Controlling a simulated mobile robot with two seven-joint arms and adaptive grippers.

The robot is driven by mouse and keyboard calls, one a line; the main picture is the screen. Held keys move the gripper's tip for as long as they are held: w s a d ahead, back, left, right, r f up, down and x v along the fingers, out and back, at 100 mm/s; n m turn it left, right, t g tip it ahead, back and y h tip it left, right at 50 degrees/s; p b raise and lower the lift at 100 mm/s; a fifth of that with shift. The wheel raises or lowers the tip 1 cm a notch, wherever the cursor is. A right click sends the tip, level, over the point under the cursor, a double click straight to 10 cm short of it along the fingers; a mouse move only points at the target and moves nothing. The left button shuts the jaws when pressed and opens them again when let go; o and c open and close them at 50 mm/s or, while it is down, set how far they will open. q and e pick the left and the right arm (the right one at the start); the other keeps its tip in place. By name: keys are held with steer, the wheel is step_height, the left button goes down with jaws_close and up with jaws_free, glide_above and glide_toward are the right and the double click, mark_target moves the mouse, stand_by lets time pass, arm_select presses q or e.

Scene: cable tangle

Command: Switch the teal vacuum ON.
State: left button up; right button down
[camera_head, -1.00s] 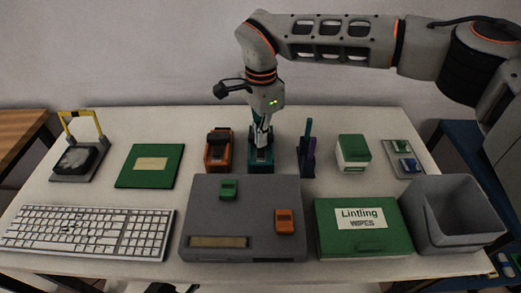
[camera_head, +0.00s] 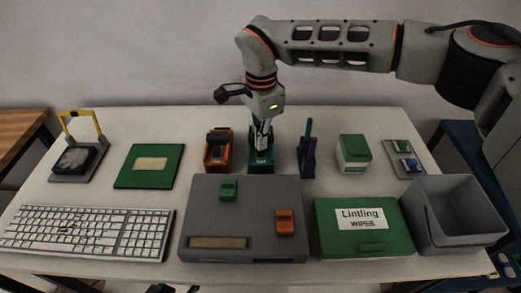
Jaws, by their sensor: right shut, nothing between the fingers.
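The teal vacuum (camera_head: 261,167) stands at the back middle of the table, between an orange device and a dark upright stand. My right gripper (camera_head: 262,150) points down over it, shut and empty, with its fingertips at or just above the vacuum's top. The gripper and wrist hide much of the vacuum, and I cannot tell whether the tips touch it. The vacuum's switch is too small or covered to make out. My left gripper is not in view.
Left and right of the vacuum are the orange device (camera_head: 219,151) and the stand (camera_head: 307,152). In front lies a grey box (camera_head: 243,222) with green and orange blocks. A wipes box (camera_head: 363,229), grey bin (camera_head: 452,218) and keyboard (camera_head: 86,233) line the front.

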steer(key=shift+f, duration=0.2)
steer(key=shift+r, duration=0.15)
steer(key=shift+r+p, duration=1.75)
steer(key=shift+r, duration=1.75)
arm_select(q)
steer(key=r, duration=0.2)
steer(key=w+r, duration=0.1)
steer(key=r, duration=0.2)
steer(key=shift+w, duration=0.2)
arm_select(e)
steer(key=shift+f, duration=0.15)
